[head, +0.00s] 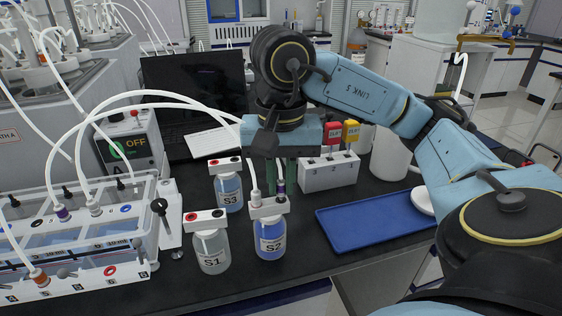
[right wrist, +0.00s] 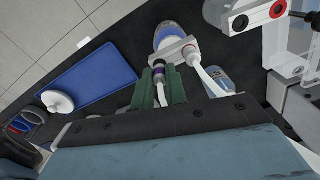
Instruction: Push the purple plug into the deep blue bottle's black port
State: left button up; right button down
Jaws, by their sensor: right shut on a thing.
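The deep blue bottle (head: 270,238), labelled S2, stands upright on the black bench in the head view. Its white cap (head: 268,208) has a white tube at its left end. My right gripper (head: 281,177), with green fingers, is above the cap's right end, shut on the purple plug (head: 280,188). In the right wrist view the plug (right wrist: 159,70) sits between the green fingers (right wrist: 160,88), with its end at the white cap (right wrist: 178,51) of the blue bottle (right wrist: 172,36). The black port is hidden; I cannot tell how far in the plug is. My left gripper is not seen.
Bottle S1 (head: 211,252) stands just left of S2, and S3 (head: 228,192) behind it. A white block (head: 328,174) with red and yellow tags stands behind right. A reactor rack (head: 80,245) with white tubes fills the left.

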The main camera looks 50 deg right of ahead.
jog(key=shift+f+b, duration=0.6)
jog(key=shift+f, duration=0.05)
dwell(0.4)
dwell(0.4)
jog(key=c, duration=1.3)
grip_release()
jog(key=shift+c, duration=0.2)
notch_tip(320, 180, up, 14)
jog(key=p, duration=0.8)
jog(key=shift+f, duration=0.25)
